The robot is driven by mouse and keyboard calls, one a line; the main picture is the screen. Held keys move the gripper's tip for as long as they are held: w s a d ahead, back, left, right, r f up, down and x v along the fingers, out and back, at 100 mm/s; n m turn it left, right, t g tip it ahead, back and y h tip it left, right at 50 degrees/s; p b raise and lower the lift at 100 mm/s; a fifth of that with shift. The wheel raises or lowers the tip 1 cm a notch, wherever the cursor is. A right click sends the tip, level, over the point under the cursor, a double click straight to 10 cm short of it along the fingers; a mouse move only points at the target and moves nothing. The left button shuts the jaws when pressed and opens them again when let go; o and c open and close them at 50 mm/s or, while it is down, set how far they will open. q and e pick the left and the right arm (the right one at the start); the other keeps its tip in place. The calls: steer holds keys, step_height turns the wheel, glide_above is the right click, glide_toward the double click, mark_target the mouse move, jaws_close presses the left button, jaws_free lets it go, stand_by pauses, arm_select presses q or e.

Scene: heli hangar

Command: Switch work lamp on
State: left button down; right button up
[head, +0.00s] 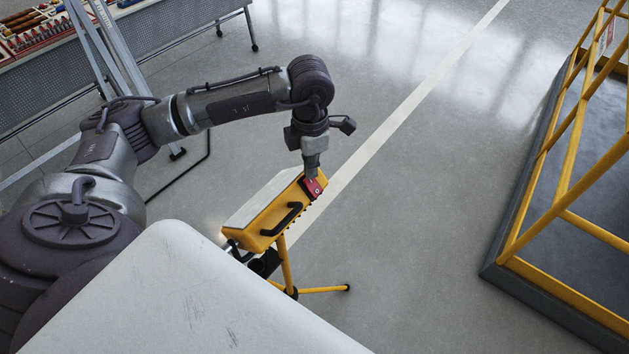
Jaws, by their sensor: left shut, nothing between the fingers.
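The work lamp (262,222) has a yellow housing with a pale panel on its left side and a black handle, and stands on a yellow tripod. A small red part (315,187) sits at the upper right end of its housing. My left gripper (311,175) points down at that end, its fingertips shut and empty, at or very close to the red part. I cannot tell whether they touch it. The lower part of the stand is partly hidden by my own body. My right gripper is not in view.
A yellow-railed platform (560,190) with a dark base stands at the right. A workbench (150,50) with tools and a metal ladder (105,45) are at the upper left. The grey floor (420,220) between lamp and platform is clear, with a white line across it.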

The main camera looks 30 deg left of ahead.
mark_target(311, 180)
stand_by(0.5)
arm_select(q)
steer(key=shift+f+b, duration=0.8)
steer(key=shift+f, duration=0.05)
steer(key=shift+r, duration=0.15)
steer(key=shift+r+p, duration=0.7)
steer(key=shift+r, duration=0.25)
step_height(311, 180, up, 5)
steer(key=shift+p, duration=1.25)
